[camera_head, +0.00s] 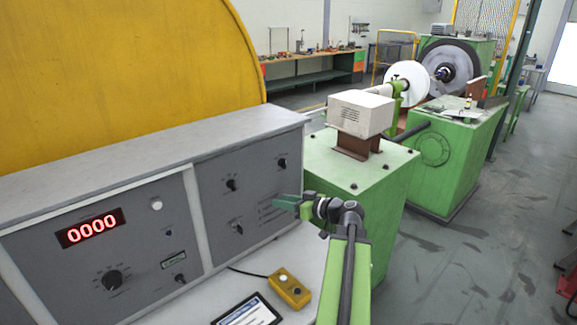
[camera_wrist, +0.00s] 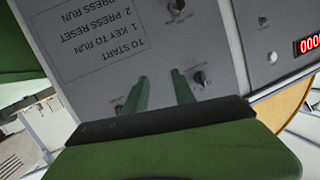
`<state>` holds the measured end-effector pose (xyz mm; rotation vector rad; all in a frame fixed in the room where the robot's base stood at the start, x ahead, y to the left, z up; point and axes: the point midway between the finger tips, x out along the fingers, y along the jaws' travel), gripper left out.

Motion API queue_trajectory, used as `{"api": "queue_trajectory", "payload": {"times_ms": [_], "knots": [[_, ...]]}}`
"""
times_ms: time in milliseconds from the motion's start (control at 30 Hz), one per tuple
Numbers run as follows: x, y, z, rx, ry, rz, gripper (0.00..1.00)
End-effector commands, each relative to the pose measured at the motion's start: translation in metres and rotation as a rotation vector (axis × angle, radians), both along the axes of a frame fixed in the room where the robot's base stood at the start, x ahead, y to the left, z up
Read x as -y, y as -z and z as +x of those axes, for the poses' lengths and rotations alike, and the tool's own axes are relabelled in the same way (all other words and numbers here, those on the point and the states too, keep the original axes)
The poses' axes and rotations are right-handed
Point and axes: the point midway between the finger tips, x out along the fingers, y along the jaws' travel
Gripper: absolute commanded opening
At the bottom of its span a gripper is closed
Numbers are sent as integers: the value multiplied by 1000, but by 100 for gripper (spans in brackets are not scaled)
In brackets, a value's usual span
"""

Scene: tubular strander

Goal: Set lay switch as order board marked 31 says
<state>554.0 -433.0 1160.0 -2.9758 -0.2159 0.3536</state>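A grey control panel (camera_head: 215,205) carries three small black rotary switches: upper left (camera_head: 232,184), upper right (camera_head: 282,162) and lower left (camera_head: 238,228). I cannot read their labels, so I cannot tell which is the lay switch. In the upside-down wrist view they show at right (camera_wrist: 200,78), at lower left (camera_wrist: 119,108) and at top (camera_wrist: 177,7). My gripper (camera_head: 285,202) is in front of the panel's right part; its fingers (camera_wrist: 160,76) are apart with nothing between them. No board marked 31 is readable.
The left panel has a red 0000 display (camera_head: 90,228) and a larger dial (camera_head: 112,280). A yellow button box (camera_head: 288,288) and a tablet (camera_head: 247,312) lie on the desk. A green machine base (camera_head: 360,180) stands right; floor beyond is open.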

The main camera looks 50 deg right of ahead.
Motion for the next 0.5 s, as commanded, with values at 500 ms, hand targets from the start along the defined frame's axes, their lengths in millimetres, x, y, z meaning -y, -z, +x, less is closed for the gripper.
{"api": "queue_trajectory", "payload": {"times_ms": [500], "knots": [[103,-54,-70,233,216,-147,32]]}}
